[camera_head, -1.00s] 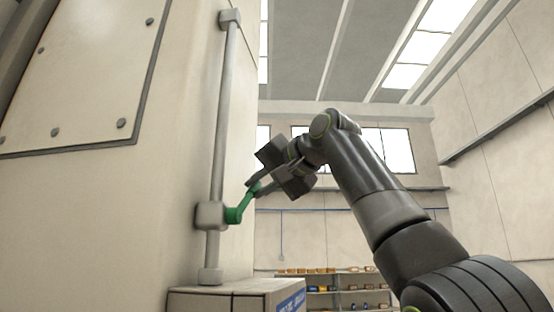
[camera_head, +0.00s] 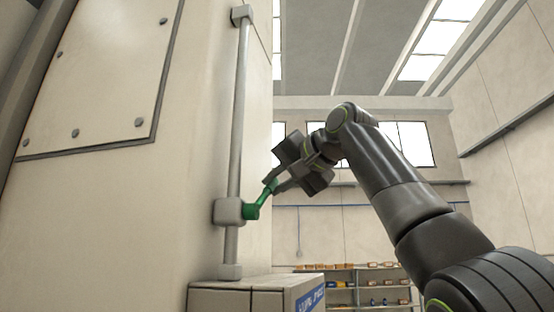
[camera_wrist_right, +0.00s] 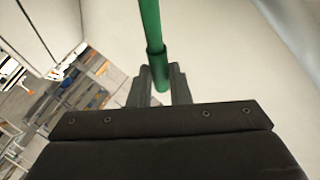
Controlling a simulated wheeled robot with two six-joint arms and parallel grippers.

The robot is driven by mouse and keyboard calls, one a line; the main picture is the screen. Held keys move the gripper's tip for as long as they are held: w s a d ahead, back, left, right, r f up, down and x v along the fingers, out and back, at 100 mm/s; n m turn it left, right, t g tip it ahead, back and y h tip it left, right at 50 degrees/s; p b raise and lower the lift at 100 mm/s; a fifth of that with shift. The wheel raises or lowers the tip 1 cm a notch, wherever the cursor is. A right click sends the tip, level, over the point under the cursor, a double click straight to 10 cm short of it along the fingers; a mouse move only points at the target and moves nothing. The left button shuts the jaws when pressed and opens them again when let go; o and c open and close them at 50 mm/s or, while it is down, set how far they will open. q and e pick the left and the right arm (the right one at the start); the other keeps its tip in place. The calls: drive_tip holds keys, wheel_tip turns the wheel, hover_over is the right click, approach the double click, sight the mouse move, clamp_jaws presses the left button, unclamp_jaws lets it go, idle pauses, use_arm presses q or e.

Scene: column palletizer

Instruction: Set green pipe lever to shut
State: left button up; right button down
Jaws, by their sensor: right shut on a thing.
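The green lever (camera_head: 262,199) sits on a grey valve block (camera_head: 229,211) on a vertical grey pipe (camera_head: 238,130). The lever slants up and to the right from the block. My right gripper (camera_head: 274,185) is shut on its outer end. In the right wrist view the green lever (camera_wrist_right: 151,35) runs down from the top edge, and its end lies between the two fingers of my right gripper (camera_wrist_right: 160,82). My left gripper is not in view.
The pipe runs along a large cream machine body (camera_head: 120,215) with a bolted panel (camera_head: 100,75). A box with blue print (camera_head: 255,297) stands below the pipe. Shelves with small boxes (camera_head: 370,285) stand far behind.

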drive_tip(key=shift+s+a, duration=0.25)
drive_tip(key=shift+a, duration=0.05)
drive_tip(key=c, duration=1.6)
unclamp_jaws()
drive_tip(key=shift+s, duration=0.3)
drive_tip(key=shift+o, duration=1.3)
drive_tip(key=s, duration=0.1)
drive_tip(key=s+r, duration=0.1)
drive_tip(key=s, duration=0.1)
drive_tip(key=shift+d, duration=0.1)
use_arm(q)
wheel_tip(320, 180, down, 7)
drive_tip(key=b, duration=0.7)
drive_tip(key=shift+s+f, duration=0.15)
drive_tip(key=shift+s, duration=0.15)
use_arm(e)
drive_tip(key=v, duration=1.7)
drive_tip(key=shift+s+d+f, duration=0.25)
drive_tip(key=shift+d, duration=0.05)
drive_tip(key=shift+w, duration=0.1)
